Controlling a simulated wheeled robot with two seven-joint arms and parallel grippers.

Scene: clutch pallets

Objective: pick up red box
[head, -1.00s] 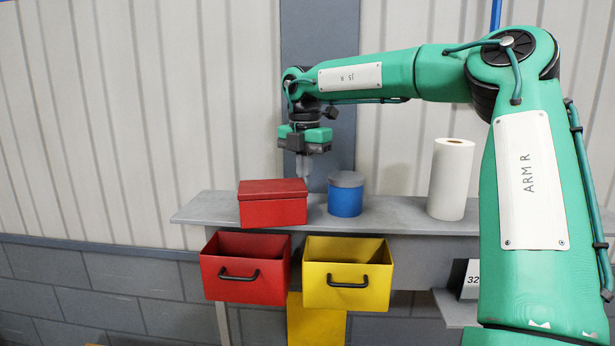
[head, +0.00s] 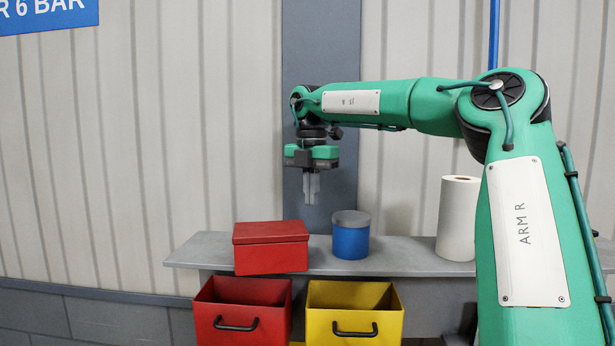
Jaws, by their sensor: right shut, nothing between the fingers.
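The red box (head: 271,252), with a flat lid, sits on the left part of the grey shelf (head: 410,262). My right gripper (head: 311,203) points straight down, above and slightly to the right of the box, between it and the blue tin. Its fingers are shut and empty, with a gap between the tips and the shelf. My left gripper does not show.
A blue tin with a grey lid (head: 351,240) stands just right of the red box. A white paper roll (head: 457,222) stands farther right. An open red bin (head: 243,310) and an open yellow bin (head: 355,322) are below the shelf's front edge.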

